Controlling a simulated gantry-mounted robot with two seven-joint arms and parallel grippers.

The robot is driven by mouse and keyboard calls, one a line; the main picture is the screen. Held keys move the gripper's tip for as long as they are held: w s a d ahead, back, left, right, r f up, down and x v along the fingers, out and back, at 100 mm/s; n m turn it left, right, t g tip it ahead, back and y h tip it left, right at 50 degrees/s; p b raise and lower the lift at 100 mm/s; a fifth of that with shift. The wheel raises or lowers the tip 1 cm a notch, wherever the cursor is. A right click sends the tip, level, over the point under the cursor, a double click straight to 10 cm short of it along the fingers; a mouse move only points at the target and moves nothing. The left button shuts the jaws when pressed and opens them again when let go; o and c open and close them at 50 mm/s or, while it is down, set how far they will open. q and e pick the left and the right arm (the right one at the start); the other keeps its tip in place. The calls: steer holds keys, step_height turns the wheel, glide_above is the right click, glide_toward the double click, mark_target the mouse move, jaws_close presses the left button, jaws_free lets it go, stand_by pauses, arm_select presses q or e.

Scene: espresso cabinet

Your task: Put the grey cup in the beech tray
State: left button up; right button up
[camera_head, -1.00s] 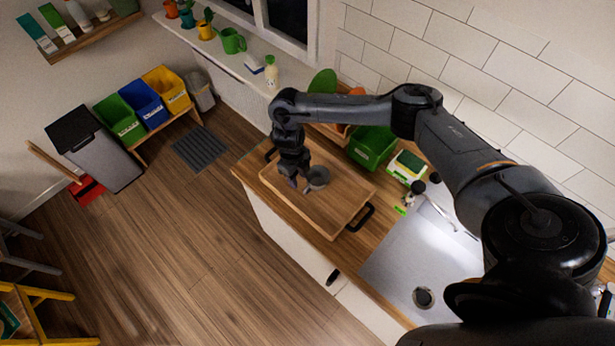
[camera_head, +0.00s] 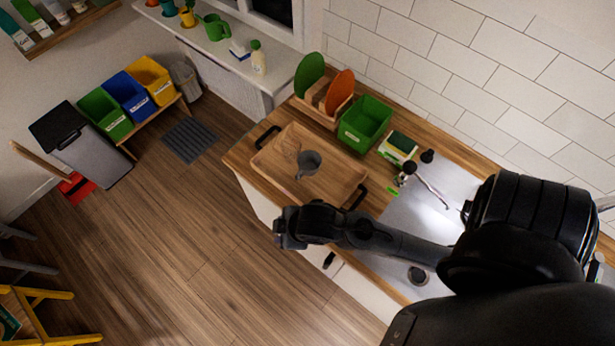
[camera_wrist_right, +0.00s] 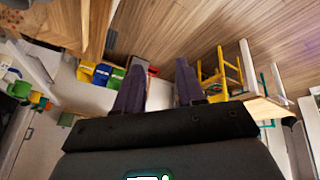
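The grey cup (camera_head: 309,160) stands inside the beech tray (camera_head: 275,170) in the head view, towards the tray's back right, with nothing holding it. It looks upright. The tray lies on the wooden counter, with a dark handle at each end. My right arm's wrist end is in front of the tray, towards the bottom of the head view, apart from cup and tray; its fingertips are hard to make out there. In the right wrist view my right gripper (camera_wrist_right: 159,80) has its two fingers wide apart with nothing between them. My left gripper is not in view.
A green bin (camera_head: 365,123), a rack with green and orange boards (camera_head: 337,92), and a sponge holder (camera_head: 398,148) stand behind the tray. The sink (camera_head: 425,215) with its tap is to the right. The floor in front of the counter is free.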

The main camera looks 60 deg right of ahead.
steer(key=s+d+m+g, duration=0.1)
steer(key=s+d+m, duration=0.4)
steer(key=s, duration=0.1)
steer(key=shift+g+h, duration=0.4)
steer(key=shift+r, duration=0.2)
step_height(320, 180, up, 5)
steer(key=p, duration=0.5)
steer(key=shift+r, duration=0.1)
